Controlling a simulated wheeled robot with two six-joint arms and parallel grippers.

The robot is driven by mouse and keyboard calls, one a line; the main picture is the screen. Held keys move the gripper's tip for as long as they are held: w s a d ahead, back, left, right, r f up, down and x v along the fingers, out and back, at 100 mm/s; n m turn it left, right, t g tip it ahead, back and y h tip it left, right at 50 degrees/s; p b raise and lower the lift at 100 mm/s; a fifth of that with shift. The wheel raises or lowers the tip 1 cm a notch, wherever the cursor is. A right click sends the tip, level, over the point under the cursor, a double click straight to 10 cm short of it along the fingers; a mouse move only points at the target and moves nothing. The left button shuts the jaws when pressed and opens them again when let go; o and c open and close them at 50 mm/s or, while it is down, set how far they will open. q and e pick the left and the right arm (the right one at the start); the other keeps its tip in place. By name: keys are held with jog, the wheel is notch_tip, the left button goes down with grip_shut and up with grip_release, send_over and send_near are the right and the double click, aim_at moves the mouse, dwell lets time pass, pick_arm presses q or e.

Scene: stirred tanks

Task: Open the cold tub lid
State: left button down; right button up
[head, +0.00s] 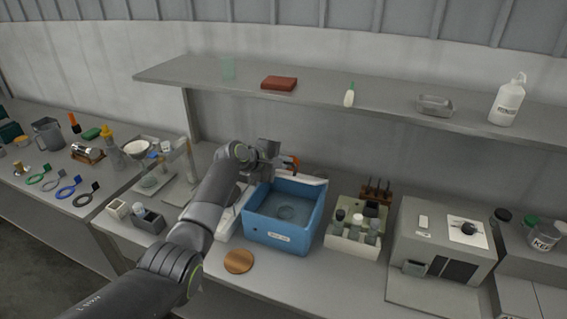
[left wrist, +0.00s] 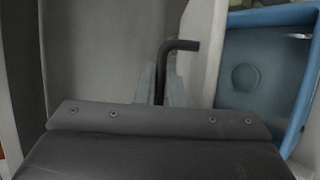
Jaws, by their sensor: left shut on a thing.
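The cold tub (head: 283,236) is a blue open-topped box with a white label on its front, standing on the bench. Its inside is visible from above, and it also shows at the right of the left wrist view (left wrist: 228,94). A pale panel edge, seemingly the lid (head: 312,180), stands raised along the tub's back. My left gripper (head: 284,160) is above the tub's back left corner. In the left wrist view its fingers (left wrist: 166,88) are shut on a dark bent handle (left wrist: 182,46). The arm hides part of the lid. My right gripper is not in view.
A round wooden disc (head: 238,261) lies in front of the tub. A bottle rack (head: 343,243) stands to its right, then a grey machine (head: 440,245). A shelf (head: 320,97) runs above the back of the bench. Small dark and white containers (head: 148,222) stand at left.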

pick_arm(q)
jog(key=c, duration=1.8)
grip_release()
jog(key=shift+b+v, duration=1.75)
jog(key=shift+v, duration=7)
